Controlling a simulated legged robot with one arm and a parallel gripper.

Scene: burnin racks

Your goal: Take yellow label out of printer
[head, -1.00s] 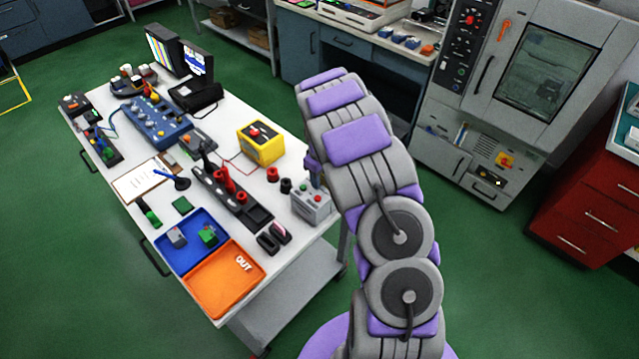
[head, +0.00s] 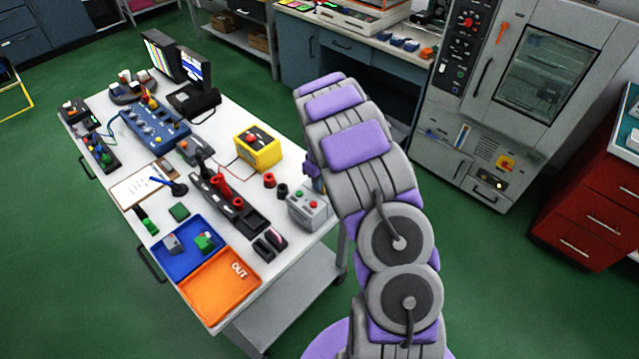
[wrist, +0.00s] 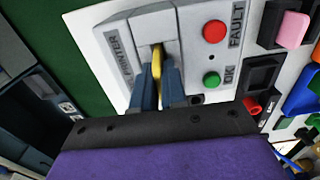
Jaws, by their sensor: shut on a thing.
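The printer (wrist: 190,25) is a light grey box marked PRINTER, with a red FAULT button and a green OK button on its face. In the head view the printer (head: 311,207) stands at the right edge of the white table. The yellow label (wrist: 157,62) shows as a thin strip at the printer's slot. My gripper (wrist: 157,78) is shut on the yellow label, with its two blue-grey fingers on either side of it right at the slot. I cannot tell how much of the label is still inside. In the head view my arm hides most of the gripper.
The white table (head: 130,215) also bears a yellow box (head: 257,148) with a red button, a blue tray (head: 178,262) and an orange OUT tray (head: 220,287). Red and black cylinders stand close to the printer. A grey oven cabinet (head: 490,150) is at the right.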

